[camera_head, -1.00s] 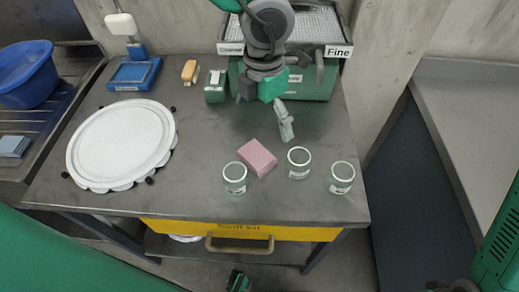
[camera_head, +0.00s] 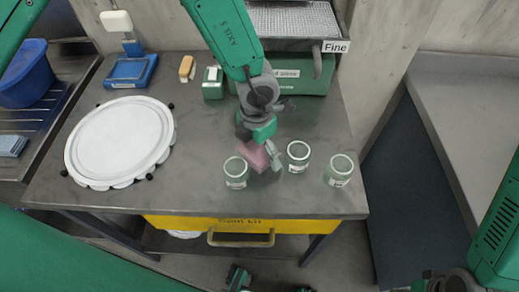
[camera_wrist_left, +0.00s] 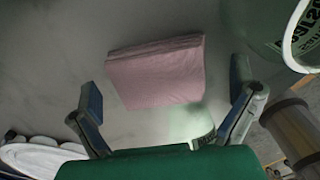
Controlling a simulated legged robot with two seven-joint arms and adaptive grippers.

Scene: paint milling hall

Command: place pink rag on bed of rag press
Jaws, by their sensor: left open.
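The pink rag (camera_head: 253,157), a folded block, lies on the grey table between two green jars, partly hidden by my left gripper (camera_head: 262,143). In the left wrist view the whole rag (camera_wrist_left: 155,72) shows between the two spread fingers, with bare table on both sides; neither finger visibly touches it. My left gripper is open and empty, above the rag. A blue device (camera_head: 132,72) with an upright post and a white pad stands at the table's back left; I cannot tell for sure that it is the rag press. My right gripper is not clearly visible.
Green jars (camera_head: 236,173), (camera_head: 299,156) and (camera_head: 340,170) stand close around the rag. A large white disc (camera_head: 120,140) covers the table's left. A tan-and-white brush (camera_head: 187,68), a small green box (camera_head: 212,83) and a larger green box (camera_head: 310,80) stand at the back.

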